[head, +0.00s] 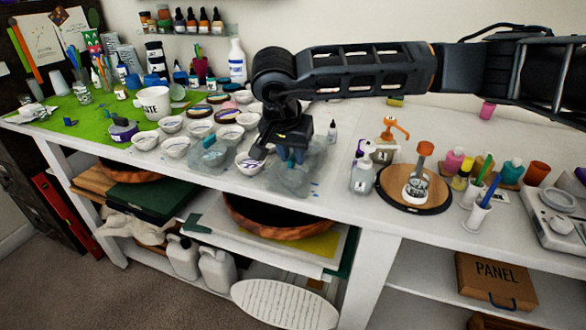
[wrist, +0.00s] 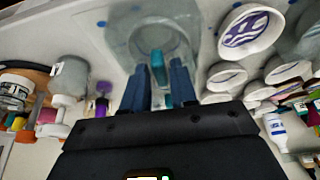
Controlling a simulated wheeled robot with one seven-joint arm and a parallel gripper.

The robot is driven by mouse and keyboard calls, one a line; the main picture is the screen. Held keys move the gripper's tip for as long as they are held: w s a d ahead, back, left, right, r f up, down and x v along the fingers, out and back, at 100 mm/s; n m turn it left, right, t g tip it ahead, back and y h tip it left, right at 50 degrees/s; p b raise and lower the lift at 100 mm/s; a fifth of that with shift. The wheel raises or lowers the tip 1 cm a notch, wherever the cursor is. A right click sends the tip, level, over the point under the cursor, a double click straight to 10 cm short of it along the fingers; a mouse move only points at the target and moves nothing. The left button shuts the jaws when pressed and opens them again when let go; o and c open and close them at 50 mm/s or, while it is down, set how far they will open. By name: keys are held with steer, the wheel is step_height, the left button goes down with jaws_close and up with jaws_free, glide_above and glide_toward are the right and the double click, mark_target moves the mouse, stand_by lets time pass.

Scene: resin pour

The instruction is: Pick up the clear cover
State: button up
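A clear cover (head: 289,181), a see-through dome with a teal knob, stands near the front edge of the white table. It shows blurred and pale in the wrist view (wrist: 137,45). My gripper (head: 287,154) points down over it. In the wrist view my gripper (wrist: 159,72) has its dark blue fingers on either side of the teal knob (wrist: 158,67), with what look like narrow gaps; contact is not clear. A second clear cover (head: 207,160) with a teal knob stands to the left. My wrist hides part of the near cover's top.
Several small white bowls (head: 176,147) crowd the left. A white cup (head: 151,103) stands on a green mat (head: 60,122). The table (head: 340,200) is bare just right of the near cover.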

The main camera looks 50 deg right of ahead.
jaws_close()
